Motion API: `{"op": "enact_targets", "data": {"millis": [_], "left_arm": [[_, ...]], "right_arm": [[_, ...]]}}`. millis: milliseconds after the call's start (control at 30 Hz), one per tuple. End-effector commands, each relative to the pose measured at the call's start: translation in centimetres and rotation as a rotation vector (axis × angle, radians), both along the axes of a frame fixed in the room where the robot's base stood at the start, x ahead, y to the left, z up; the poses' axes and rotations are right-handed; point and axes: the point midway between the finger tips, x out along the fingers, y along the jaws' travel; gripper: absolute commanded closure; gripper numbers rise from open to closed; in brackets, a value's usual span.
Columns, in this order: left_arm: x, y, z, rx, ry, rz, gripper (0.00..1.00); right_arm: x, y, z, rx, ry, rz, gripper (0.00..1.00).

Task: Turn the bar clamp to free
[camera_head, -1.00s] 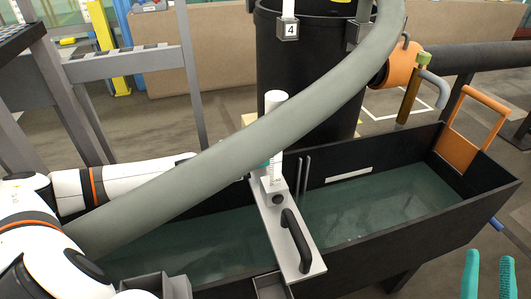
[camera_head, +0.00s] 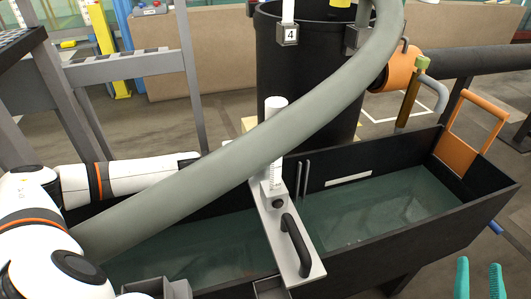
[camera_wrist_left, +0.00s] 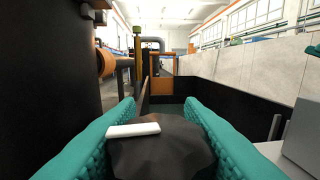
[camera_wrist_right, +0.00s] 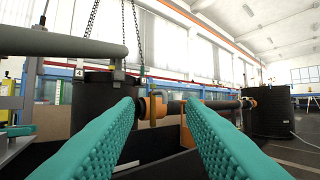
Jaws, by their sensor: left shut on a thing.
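In the left wrist view a dark, faceted knob with a white bar (camera_wrist_left: 133,130) on top sits between the teal fingers of my left gripper (camera_wrist_left: 160,125). It appears to be the bar clamp, and the gripper is shut on it. The white bar lies nearly crosswise, tilted slightly. In the head view the left gripper and the knob are hidden behind the thick grey hose and the white scale post (camera_head: 270,150). My right gripper (camera_head: 478,280) is open and empty at the lower right, its fingers apart; they also show in the right wrist view (camera_wrist_right: 160,110).
The grey hose (camera_head: 270,135) crosses diagonally above my left arm. A grey crossbeam (camera_head: 268,225) with a black handle (camera_head: 296,244) spans the water-filled flume (camera_head: 415,228). A black tank (camera_head: 310,80) stands behind. An orange gate (camera_head: 475,120) is at the flume's right end.

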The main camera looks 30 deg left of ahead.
Motion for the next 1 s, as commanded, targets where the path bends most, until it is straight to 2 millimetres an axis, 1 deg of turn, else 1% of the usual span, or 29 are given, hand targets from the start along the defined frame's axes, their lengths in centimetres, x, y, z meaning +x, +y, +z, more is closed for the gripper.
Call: {"op": "enact_targets", "data": {"millis": [33,200,300,467,733,767,800,867,900,1000], "left_arm": [[0.2,0.1,0.5,0.004,-0.005,-0.025,0.88],[0.0,0.0,0.4,0.002,-0.003,-0.094,0.88],[-0.1,0.0,0.3,0.004,-0.001,-0.122,0.88],[-0.2,-0.1,0.1,0.003,0.004,-0.142,0.88],[-0.2,-0.1,0.0,0.003,0.004,-0.142,0.88],[-0.2,-0.1,0.0,0.003,0.004,-0.142,0.62],[-0.2,-0.1,0.0,0.003,0.004,-0.142,0.56],[-0.2,-0.1,0.0,0.003,0.004,-0.142,0.46],[-0.2,-0.1,0.0,0.003,0.004,-0.142,0.44],[-0.2,-0.1,0.0,0.003,0.004,-0.142,0.44]], "right_arm": [[0.2,-0.1,-0.6,-0.018,0.065,-0.005,0.64],[0.6,-0.5,-3.7,-0.069,0.260,-0.015,0.64],[0.6,-0.7,-5.0,-0.090,0.338,-0.020,0.64],[0.5,-0.8,-6.0,-0.103,0.392,-0.023,0.64],[0.5,-0.8,-6.1,-0.104,0.393,-0.023,0.64],[0.5,-0.8,-6.1,-0.104,0.393,-0.023,0.64],[0.5,-0.8,-6.1,-0.104,0.393,-0.023,0.64],[0.5,-0.8,-6.1,-0.104,0.393,-0.023,0.64],[0.5,-0.8,-6.1,-0.104,0.393,-0.023,0.64],[0.5,-0.8,-6.1,-0.104,0.393,-0.023,0.64]]}}
